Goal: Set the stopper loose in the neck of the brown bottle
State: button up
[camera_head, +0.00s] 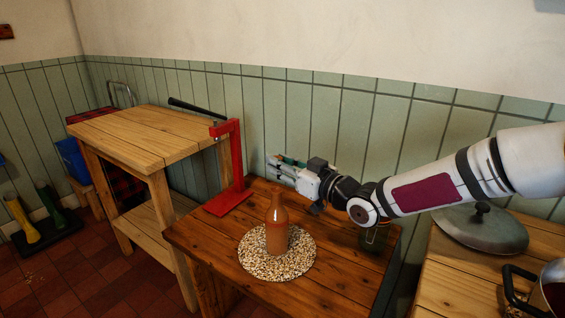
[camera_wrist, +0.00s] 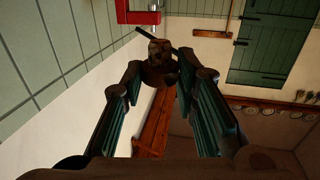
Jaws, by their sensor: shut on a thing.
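The brown bottle (camera_head: 277,238) stands upright on a round speckled mat (camera_head: 256,262) on the low wooden table. My gripper (camera_head: 276,168) is level, above and behind the bottle's neck, its fingers pointing left. In the wrist view my gripper (camera_wrist: 160,70) is shut on a brown, cork-like stopper (camera_wrist: 158,50), held between the fingertips. The stopper is hard to make out in the head view. It appears clear of the bottle. The bottle does not show clearly in the wrist view.
A red stand (camera_head: 236,160) with a black lever rises at the table's back left. A glass jar (camera_head: 375,238) is partly hidden below my arm. A metal lid (camera_head: 480,230) and a pot (camera_head: 550,292) are at the right. A taller wooden shelf unit (camera_head: 150,138) stands left.

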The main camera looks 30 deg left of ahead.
jog(key=shift+f+b, duration=1.5)
jog(key=shift+f, duration=0.8)
jog(key=shift+b, duration=0.5)
jog(key=shift+f+b, duration=1.35)
jog(key=shift+f, duration=0.2)
jog(key=o, duration=0.8)
jog(key=v, duration=1.2)
jog(key=shift+r, duration=0.1)
